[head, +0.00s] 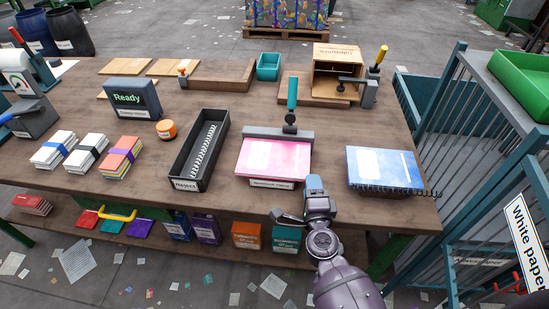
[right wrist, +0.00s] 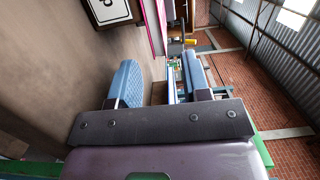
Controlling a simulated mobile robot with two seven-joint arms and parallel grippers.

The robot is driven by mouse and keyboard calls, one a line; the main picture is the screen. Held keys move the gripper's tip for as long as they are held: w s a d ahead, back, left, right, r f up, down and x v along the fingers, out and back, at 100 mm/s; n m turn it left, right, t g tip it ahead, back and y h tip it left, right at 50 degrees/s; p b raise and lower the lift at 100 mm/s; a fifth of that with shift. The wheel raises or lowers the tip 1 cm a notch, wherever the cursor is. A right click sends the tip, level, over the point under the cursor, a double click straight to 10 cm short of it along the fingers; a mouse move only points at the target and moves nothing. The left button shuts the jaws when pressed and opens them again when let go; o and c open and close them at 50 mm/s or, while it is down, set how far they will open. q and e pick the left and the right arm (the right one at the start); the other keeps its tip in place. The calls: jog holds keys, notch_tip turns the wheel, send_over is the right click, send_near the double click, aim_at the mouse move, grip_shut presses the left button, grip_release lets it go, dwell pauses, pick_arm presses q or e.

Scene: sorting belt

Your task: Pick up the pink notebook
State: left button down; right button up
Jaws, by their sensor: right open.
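The pink notebook (head: 272,160) lies on the table with its back edge under a grey clamp bar (head: 278,134) that has a teal handle. A label (head: 270,183) sits at its front edge. My right gripper (head: 298,198) is open and empty, just in front of the notebook's right front corner, apart from it. In the right wrist view, my open right gripper (right wrist: 162,80) has nothing between its blue fingers, and a thin pink edge (right wrist: 153,30), likely the notebook, shows beyond them. My left gripper is not in view.
A blue spiral notebook (head: 384,168) lies to the right, near the table edge. A black Reject tray (head: 183,181) stands to the left. Strapped paper stacks (head: 120,158) and a Ready screen (head: 131,98) are further left. A blue railing (head: 480,150) stands beside the table's right end.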

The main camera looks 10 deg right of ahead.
aim_at(307, 169)
jog(key=shift+w, duration=2.9)
jog(key=shift+r, duration=0.1)
grip_shut()
